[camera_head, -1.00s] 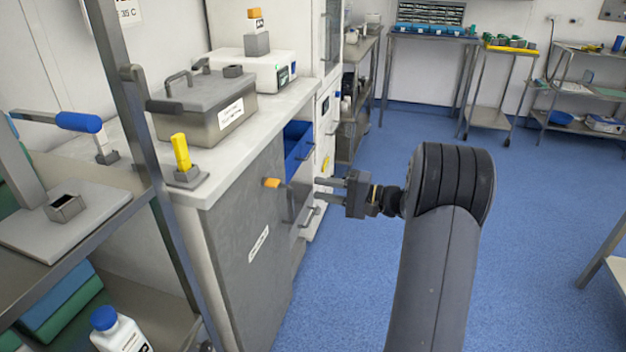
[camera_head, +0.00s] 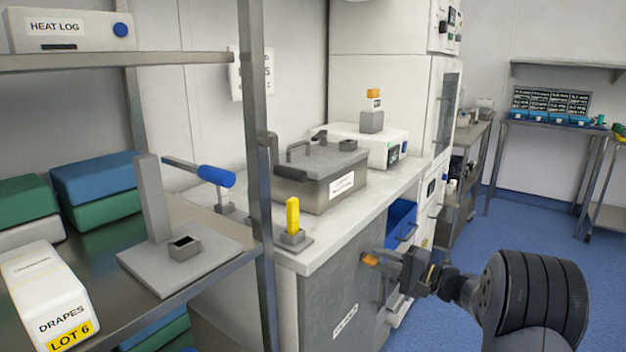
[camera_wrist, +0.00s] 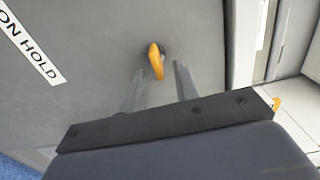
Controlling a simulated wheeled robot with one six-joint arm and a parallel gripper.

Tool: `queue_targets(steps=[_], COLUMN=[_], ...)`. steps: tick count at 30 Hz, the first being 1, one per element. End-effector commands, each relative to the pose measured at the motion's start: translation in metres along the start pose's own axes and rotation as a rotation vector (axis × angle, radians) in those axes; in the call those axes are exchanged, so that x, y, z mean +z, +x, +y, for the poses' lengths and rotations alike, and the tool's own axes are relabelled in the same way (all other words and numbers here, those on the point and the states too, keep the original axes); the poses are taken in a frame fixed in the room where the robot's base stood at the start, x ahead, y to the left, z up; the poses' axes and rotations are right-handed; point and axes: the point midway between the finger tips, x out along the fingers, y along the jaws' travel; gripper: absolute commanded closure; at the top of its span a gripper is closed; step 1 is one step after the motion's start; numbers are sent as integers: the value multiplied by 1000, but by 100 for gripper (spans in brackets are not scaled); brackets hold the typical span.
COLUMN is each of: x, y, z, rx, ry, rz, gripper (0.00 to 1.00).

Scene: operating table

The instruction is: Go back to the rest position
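My gripper (camera_head: 388,268) is in front of the grey cabinet door (camera_head: 335,290), to the right of its orange knob (camera_head: 370,260) in the head view. The orange knob (camera_wrist: 154,60) shows just beyond the fingertips, on the grey door (camera_wrist: 110,45); the exact gap is hard to tell.
A blue drawer (camera_head: 401,222) stands open beside the grey door. The counter (camera_head: 375,205) above holds a lidded metal box (camera_head: 325,180) and a yellow-handled block (camera_head: 292,217). A metal shelf post (camera_head: 258,150) stands at left. Blue floor (camera_head: 440,325) is free at right.

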Motion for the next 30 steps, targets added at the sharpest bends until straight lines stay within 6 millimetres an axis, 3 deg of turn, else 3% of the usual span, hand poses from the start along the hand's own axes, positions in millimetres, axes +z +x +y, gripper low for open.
queue_targets(steps=[11,27,30], x=[-1,-1,1], y=[-10,-111,-86], z=[0,-1,2], rx=[1,1,0], ry=[10,15,12], rz=[2,5,-6], gripper=[71,71,71])
